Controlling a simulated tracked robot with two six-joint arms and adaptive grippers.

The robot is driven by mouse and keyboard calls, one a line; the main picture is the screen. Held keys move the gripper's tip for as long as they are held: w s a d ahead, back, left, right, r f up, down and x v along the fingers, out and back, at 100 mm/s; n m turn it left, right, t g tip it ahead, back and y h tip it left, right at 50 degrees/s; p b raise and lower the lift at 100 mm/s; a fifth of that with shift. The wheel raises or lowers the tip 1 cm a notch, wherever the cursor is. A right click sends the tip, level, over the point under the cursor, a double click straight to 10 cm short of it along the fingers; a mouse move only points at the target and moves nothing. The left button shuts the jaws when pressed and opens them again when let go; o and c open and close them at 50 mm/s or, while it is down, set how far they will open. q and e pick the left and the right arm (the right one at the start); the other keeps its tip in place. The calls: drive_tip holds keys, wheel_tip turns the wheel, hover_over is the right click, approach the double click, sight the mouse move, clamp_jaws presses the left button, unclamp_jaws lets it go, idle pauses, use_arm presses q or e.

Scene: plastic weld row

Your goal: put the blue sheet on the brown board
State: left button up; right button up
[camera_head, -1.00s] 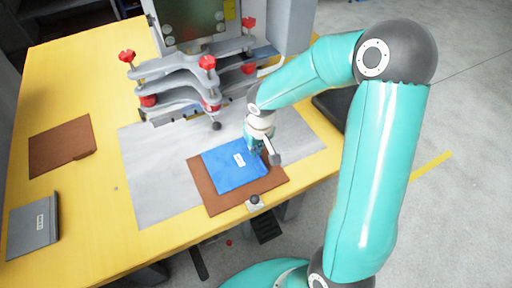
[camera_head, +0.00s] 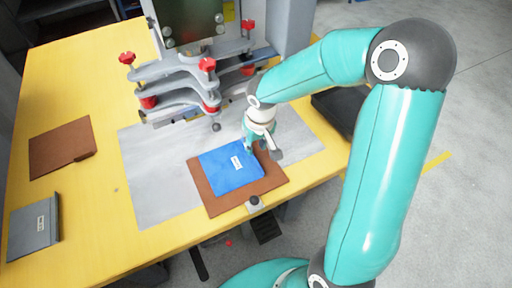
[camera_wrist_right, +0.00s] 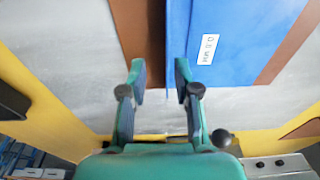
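The blue sheet (camera_head: 228,172), with a white label, lies on the brown board (camera_head: 212,206) at the front of the yellow table. Brown margin shows along its front and right. My right gripper (camera_head: 262,150) is at the sheet's back right edge. In the right wrist view my right gripper (camera_wrist_right: 161,72) is open, with a clear gap between its fingers. There the blue sheet (camera_wrist_right: 235,45) is beside the right finger, and the brown board (camera_wrist_right: 145,35) shows between the fingertips. Whether that finger touches the sheet is unclear. My left gripper is out of view.
A grey metal plate (camera_head: 153,190) lies under the board. Behind it stands a machine (camera_head: 180,85) with grey clamp arms and red knobs. A second brown board (camera_head: 62,146) and a grey case (camera_head: 33,228) lie at the left. A small clamp (camera_head: 255,203) is at the front edge.

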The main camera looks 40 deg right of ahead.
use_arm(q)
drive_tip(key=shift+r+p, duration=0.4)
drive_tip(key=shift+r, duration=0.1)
use_arm(e)
wheel_tip(320, 180, up, 9)
drive_tip(key=s, duration=0.1)
drive_tip(key=shift+s+a, duration=0.15)
drive_tip(key=shift+a, duration=0.05)
